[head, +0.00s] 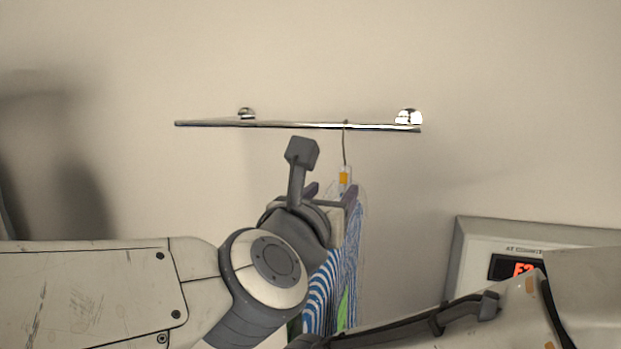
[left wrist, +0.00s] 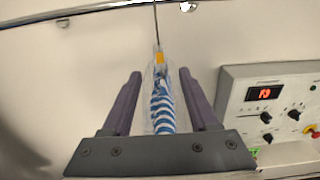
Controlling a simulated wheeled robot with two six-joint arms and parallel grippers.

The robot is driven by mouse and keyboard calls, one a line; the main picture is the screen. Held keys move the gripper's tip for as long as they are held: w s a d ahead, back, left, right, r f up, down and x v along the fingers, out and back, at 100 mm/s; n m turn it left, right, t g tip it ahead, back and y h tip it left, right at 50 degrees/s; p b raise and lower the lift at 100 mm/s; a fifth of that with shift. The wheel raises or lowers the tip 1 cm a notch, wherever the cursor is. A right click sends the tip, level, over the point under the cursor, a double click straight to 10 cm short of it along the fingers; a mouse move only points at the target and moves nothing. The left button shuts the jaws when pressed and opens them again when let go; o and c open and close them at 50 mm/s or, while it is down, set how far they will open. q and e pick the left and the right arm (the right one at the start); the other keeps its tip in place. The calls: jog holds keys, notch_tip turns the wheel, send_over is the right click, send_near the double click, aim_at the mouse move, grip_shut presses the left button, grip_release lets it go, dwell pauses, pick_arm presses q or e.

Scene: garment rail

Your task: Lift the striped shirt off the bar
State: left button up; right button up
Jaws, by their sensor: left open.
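The blue-and-white striped shirt (head: 321,290) hangs from the metal bar (head: 285,125) by a thin hanger hook (head: 345,148), near the bar's right end. An orange patch (head: 344,178) shows at its top. My left gripper (head: 332,190) is open at the height of the shirt's top, below the bar, and my arm hides part of the shirt. In the left wrist view the striped shirt (left wrist: 162,112) stands between the two spread purple fingers of my left gripper (left wrist: 163,92), with gaps on both sides. My right gripper does not show.
Two wall mounts hold the bar; one mount (head: 408,117) is near its right end. A control box (head: 470,260) with a red display and knobs is on the right, also in the left wrist view (left wrist: 290,95). The wall left of the shirt is bare.

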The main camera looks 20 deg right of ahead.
aim_at(344, 158)
pick_arm(q)
jog(key=x, duration=0.6)
jog(key=shift+p, duration=0.3)
jog(key=x, duration=0.2)
jog(key=shift+w+d+f+b, duration=0.15)
jog(key=shift+w+d+b, duration=0.1)
jog(key=shift+b, duration=0.15)
jog(key=shift+x, duration=1.15)
grip_shut()
jog(key=shift+r, duration=0.3)
jog(key=shift+r+p, duration=1)
jog(key=shift+r, duration=0.65)
